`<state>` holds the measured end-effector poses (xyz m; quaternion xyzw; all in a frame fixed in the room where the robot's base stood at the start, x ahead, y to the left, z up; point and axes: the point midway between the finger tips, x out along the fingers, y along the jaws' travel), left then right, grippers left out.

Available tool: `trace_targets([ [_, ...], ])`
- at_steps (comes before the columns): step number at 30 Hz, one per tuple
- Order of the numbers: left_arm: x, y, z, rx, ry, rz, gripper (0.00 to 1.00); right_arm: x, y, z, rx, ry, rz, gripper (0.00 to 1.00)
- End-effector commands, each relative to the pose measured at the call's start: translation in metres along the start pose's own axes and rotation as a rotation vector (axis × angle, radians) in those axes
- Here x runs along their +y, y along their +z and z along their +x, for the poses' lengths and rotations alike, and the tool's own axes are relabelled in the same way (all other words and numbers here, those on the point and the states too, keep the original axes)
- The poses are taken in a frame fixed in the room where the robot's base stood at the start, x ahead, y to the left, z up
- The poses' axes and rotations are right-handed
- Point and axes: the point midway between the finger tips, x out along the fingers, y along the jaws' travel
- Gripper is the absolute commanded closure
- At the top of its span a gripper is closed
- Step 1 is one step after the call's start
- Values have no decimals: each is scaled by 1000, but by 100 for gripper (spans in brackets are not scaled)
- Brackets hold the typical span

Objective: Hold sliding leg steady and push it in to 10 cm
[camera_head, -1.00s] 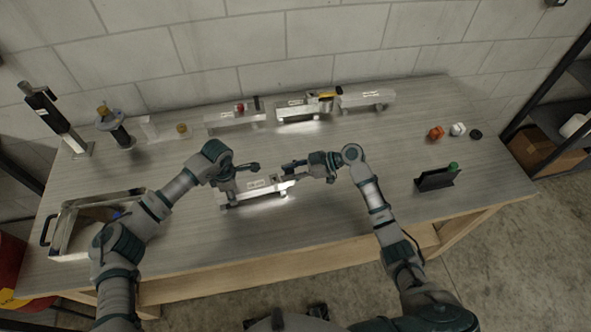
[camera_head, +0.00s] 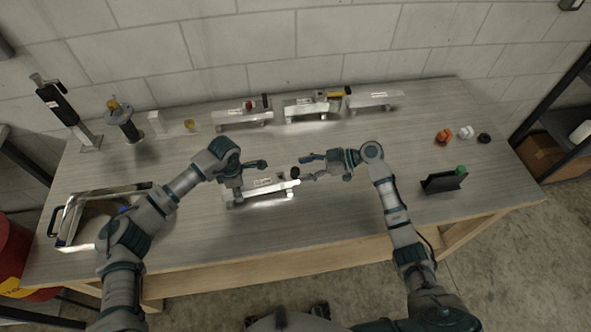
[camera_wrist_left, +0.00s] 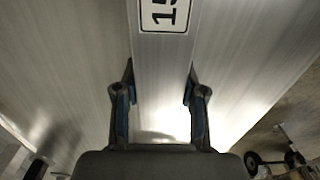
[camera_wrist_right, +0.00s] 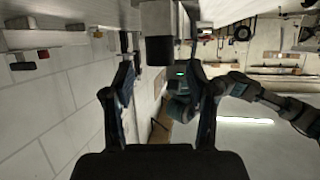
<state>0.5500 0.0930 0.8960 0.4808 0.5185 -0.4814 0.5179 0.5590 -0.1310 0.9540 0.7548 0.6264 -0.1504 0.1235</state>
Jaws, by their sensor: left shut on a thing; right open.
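An aluminium piece (camera_head: 268,188) with a printed label lies near the middle of the bench. My left gripper (camera_head: 250,178) is shut on it; in the left wrist view the gripper's fingers (camera_wrist_left: 160,97) stand on both sides of the labelled aluminium body (camera_wrist_left: 163,60). A black end (camera_head: 295,172) shows at the right end of the piece. My right gripper (camera_head: 308,168) is open and empty, just right of that end. In the right wrist view, the black end cap (camera_wrist_right: 160,51) of the leg (camera_wrist_right: 157,17) is ahead of the open fingers (camera_wrist_right: 160,75). The leg's extension is too small to read.
Several aluminium pieces, including one with a yellow part (camera_head: 335,95), stand along the back. A metal tray (camera_head: 70,215) is at left. A black holder (camera_head: 443,183) and small orange (camera_head: 443,135) and white items are at right. The bench front is clear.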

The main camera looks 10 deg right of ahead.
Motion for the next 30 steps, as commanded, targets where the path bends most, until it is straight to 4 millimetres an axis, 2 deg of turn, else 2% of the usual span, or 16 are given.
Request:
trace_targets([
  [3, 0, 0, 0, 0, 0, -1, 100, 1, 1, -29, -3, 3, -1, 43],
  [10, 0, 0, 0, 0, 0, -1, 100, 1, 1, -68, -1, 1, 1, 43],
  [15, 0, 0, 0, -1, 0, 0, 100, 0, 1, -78, -1, -1, 0, 43],
  [25, 0, -1, 0, -1, 1, 0, 100, 0, 1, -78, 0, -1, 0, 43],
  [26, 0, -1, 0, -1, 1, 0, 54, 0, 1, -78, 0, -1, 0, 43],
  [29, 0, 0, 0, -1, 1, 0, 30, 0, 1, -78, 0, -1, 0, 43],
  [30, 0, -1, 0, -1, 1, 0, 30, 0, 1, -78, 0, -1, 0, 43],
])
